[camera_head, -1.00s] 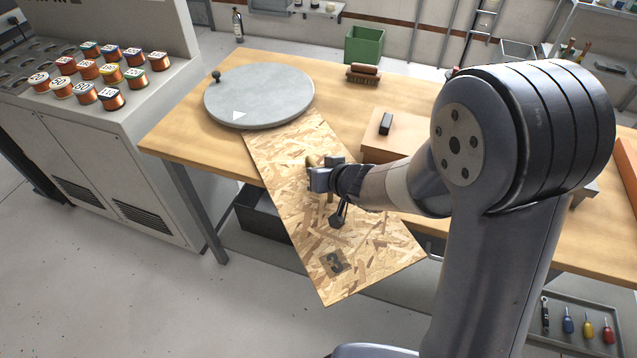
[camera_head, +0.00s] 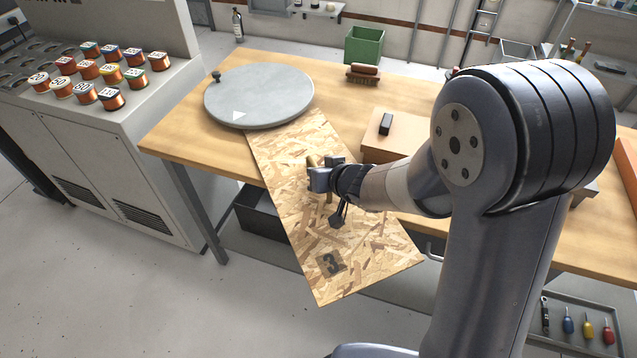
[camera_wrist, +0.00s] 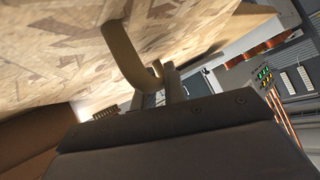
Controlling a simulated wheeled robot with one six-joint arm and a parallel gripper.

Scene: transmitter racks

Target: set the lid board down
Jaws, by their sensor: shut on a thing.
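The lid board (camera_head: 297,220) is a long chipboard panel with a dark number 3 near its lower end. In the head view it slants from beside the round grey plate down past the table's front edge, its lower part over the floor. My gripper (camera_head: 325,178) is shut on the board's handle, a curved tan bar that shows in the wrist view (camera_wrist: 124,52). The board's face (camera_wrist: 60,40) fills the upper left of the wrist view. Whether the board touches the table or plate, I cannot tell.
The round grey turntable plate (camera_head: 270,92) with a small knob lies at the wooden table's (camera_head: 165,130) left end. A cardboard box (camera_head: 385,150) with a dark block, a brush (camera_head: 363,75) and a green bin (camera_head: 364,45) are on the table. A dark crate (camera_head: 262,215) is below.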

